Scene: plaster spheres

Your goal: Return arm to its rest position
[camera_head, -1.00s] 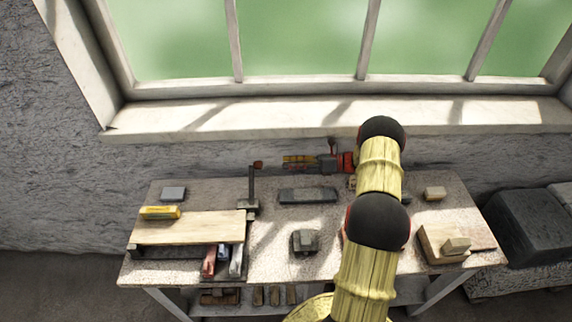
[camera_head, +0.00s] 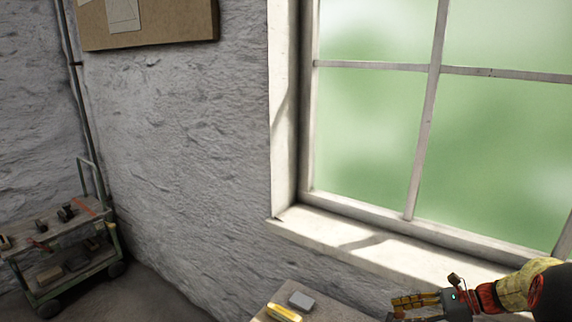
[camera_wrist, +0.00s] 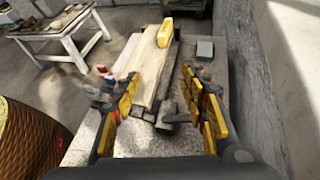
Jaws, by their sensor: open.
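My gripper (camera_head: 425,304) is at the bottom right of the head view, pointing left, partly cut off by the lower edge. Its yellow-padded fingers stand apart in the wrist view (camera_wrist: 158,98), with nothing between them. Part of my arm (camera_head: 525,285) shows behind it; the rest is out of the frame. Beyond the fingers lies a workbench with a pale wooden board (camera_wrist: 150,72) and a yellow object (camera_wrist: 165,32) on it. The yellow object also shows at the bottom of the head view (camera_head: 284,312).
A grey block (camera_head: 301,301) lies on the bench near the wall. The window sill (camera_head: 350,238) runs close behind my gripper. A tool trolley (camera_head: 60,250) stands far left. Another table (camera_wrist: 60,35) with several items shows in the wrist view, with open floor around it.

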